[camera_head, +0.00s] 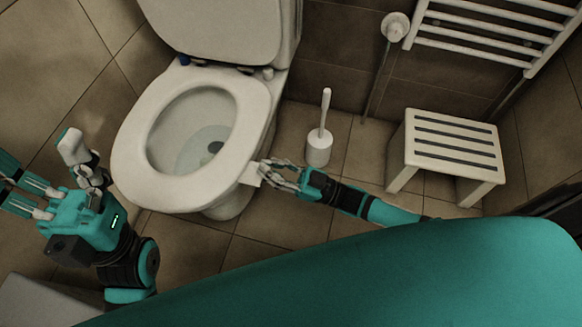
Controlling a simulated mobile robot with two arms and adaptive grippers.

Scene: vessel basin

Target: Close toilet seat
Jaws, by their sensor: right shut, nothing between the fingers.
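The toilet stands at the upper left of the head view. Its lid (222,28) is raised against the tank. The white seat ring (130,140) lies down over the bowl (190,130), whose inside shows through the opening. My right gripper (262,174) is shut and empty at the right front edge of the seat, its fingertips close to the rim; whether they touch it I cannot tell. My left gripper (48,170) is open and empty to the left of the seat, with its fingers spread apart.
A white toilet brush in its holder (319,149) stands right of the toilet. A white slatted stool (452,145) stands further right, below a towel radiator (480,30). Tiled floor (285,250) is clear in front of the bowl.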

